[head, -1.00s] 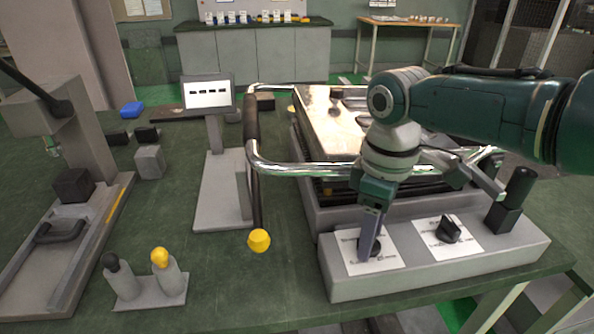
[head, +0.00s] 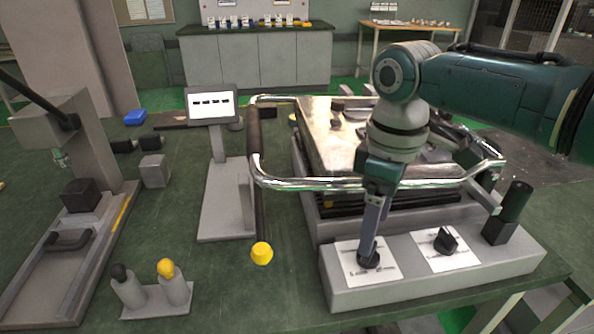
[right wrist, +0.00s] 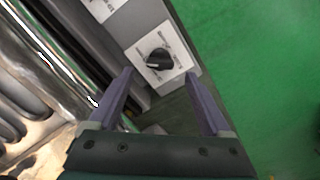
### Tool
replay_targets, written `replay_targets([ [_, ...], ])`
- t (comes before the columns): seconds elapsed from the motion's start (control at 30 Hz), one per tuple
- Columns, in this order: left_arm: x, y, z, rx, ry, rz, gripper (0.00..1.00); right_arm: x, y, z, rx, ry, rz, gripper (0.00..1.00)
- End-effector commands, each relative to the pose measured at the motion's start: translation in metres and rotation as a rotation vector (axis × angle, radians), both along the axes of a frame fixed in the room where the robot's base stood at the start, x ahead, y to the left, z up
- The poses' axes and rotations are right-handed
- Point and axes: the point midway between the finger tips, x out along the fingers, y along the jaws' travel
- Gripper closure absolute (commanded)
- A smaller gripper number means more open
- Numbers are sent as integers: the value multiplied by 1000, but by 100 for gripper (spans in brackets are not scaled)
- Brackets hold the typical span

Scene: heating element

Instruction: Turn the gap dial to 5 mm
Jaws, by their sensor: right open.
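The control box (head: 450,278) carries two black dials on white cards. The left dial (head: 368,258) also shows in the right wrist view (right wrist: 159,60), where its scale print is too small to read. The right dial (head: 445,241) stands beside it. Which one is the gap dial I cannot read. My right gripper (head: 367,250) points down over the left dial. In the right wrist view its two fingers (right wrist: 163,73) are spread, and the left dial lies beyond the tips, apart from them, with nothing held. My left gripper is out of view.
A chrome bar frame (head: 330,183) runs around the metal machine right behind the control box. A black upright handle (head: 515,201) stands at the box's right end. A small display (head: 210,103) and a yellow-tipped lever (head: 262,253) are to the left.

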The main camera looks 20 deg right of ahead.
Motion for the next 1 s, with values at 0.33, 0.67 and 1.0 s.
replay_targets([
  [0.33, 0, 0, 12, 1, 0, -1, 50, 0, 0, 47, 1, 0, -1, 18],
  [0.67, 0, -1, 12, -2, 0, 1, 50, 0, 1, 47, 0, -1, -1, 25],
  [1.0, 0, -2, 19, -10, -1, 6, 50, 2, 34, 29, -24, -265, -63, 52],
])
